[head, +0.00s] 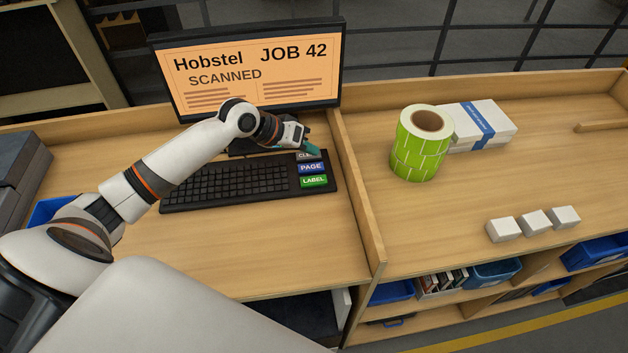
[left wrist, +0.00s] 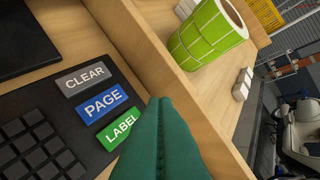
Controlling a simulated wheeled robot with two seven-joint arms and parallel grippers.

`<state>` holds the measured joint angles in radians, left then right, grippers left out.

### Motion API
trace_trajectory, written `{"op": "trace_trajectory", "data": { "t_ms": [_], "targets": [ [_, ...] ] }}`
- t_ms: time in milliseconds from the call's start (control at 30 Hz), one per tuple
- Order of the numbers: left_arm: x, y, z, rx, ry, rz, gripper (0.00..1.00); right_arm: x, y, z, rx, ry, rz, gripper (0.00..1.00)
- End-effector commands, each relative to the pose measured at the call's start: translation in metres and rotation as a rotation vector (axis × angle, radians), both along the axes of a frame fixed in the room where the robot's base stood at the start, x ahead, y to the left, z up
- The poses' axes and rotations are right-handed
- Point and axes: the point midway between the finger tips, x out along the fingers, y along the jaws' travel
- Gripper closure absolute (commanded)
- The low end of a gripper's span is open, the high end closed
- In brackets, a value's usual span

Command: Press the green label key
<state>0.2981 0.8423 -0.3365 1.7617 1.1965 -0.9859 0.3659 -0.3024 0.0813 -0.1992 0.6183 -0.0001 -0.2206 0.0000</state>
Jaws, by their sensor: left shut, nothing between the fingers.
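The green LABEL key (head: 314,181) is the nearest of three big keys at the right end of the black keyboard (head: 225,183). The blue PAGE key (head: 311,168) and the grey CLEAR key (head: 306,156) lie behind it. My left gripper (head: 313,151) is shut and empty, by the CLEAR key in the head view and partly covering it. In the left wrist view its teal fingers (left wrist: 168,125) reach up beside the LABEL key (left wrist: 120,131) and hide its right end. I cannot tell whether they touch it. My right gripper is not in view.
A monitor (head: 250,75) reading "Hobstel JOB 42 SCANNED" stands behind the keyboard. A wooden divider (head: 358,190) runs just right of the keys. Beyond it are a green label roll (head: 416,150), a white stack with a blue band (head: 480,125) and three small white boxes (head: 534,222).

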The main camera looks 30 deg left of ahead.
Motion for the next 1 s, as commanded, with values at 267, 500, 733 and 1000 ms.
{"op": "trace_trajectory", "data": {
  "t_ms": [267, 500, 733, 1000],
  "targets": [
    [0.0, 0.0, -0.037, 0.001, 0.0, 0.0, 1.0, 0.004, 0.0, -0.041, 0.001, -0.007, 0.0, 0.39],
    [0.0, 0.0, -0.065, 0.0, 0.002, 0.001, 1.0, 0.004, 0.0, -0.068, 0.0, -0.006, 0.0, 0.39],
    [0.0, 0.0, -0.08, 0.0, 0.0, 0.0, 1.0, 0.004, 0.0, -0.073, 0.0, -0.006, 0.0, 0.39],
    [0.0, 0.0, -0.081, 0.0, 0.0, 0.0, 1.0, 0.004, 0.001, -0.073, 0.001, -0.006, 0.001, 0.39]
  ]
}}
